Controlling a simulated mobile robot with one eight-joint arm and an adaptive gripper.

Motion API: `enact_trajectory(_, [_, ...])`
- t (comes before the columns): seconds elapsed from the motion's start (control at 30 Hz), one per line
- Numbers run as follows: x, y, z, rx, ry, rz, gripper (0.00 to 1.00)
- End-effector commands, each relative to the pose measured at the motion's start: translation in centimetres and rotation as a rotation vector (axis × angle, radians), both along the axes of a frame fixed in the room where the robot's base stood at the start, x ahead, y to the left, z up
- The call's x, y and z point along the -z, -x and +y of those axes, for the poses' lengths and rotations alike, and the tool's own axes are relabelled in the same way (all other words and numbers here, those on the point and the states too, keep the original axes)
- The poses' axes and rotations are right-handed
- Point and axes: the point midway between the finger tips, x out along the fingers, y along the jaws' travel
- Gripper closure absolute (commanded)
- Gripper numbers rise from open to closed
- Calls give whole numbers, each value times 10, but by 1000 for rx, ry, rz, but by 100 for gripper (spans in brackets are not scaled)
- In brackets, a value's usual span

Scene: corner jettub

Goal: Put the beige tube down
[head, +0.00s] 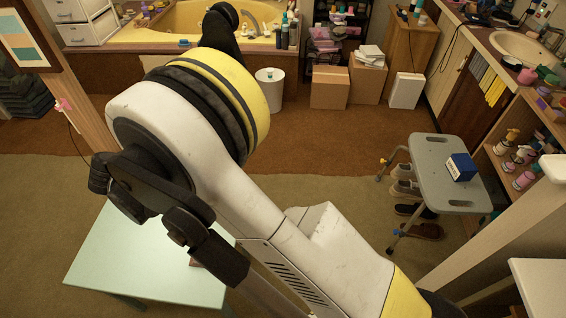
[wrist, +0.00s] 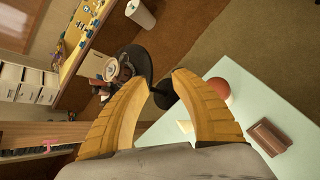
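My gripper (wrist: 164,78) shows in the wrist view as two yellow curved fingers with their tips apart. Nothing is clearly clasped between them. A small pale beige piece (wrist: 185,127) shows between the fingers, close to the right one, against the pale green table (wrist: 245,75). It may be the beige tube, but it is too small and partly covered to be sure. In the head view my arm crosses the middle and hides part of the table (head: 150,265); I cannot make out the gripper's fingers or the tube there.
On the table are a reddish round thing (wrist: 218,88) and a brown box (wrist: 268,137). A dark round shape (wrist: 150,65) lies beyond the fingertips. A grey stool (head: 447,150) with a blue box (head: 461,167) stands at right. Carpet between stool and table is partly hidden.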

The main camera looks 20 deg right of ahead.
Motion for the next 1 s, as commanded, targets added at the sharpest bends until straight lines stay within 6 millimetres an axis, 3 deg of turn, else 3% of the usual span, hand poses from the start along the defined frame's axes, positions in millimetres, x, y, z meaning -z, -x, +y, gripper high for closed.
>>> enact_trajectory(0.03, [-25,0,-30,69,-81,1,71])
enact_trajectory(0.23, [-99,28,-131,360,-431,-20,71])
enact_trajectory(0.37, [-134,67,-191,566,-657,-49,71])
enact_trajectory(0.5, [-157,121,-244,798,-901,-92,71])
enact_trajectory(0.7, [-167,204,-296,1134,-1243,-177,71])
enact_trajectory(0.8, [-162,237,-309,1277,-1389,-220,71])
enact_trajectory(1.0, [-152,273,-319,1452,-1570,-274,71])
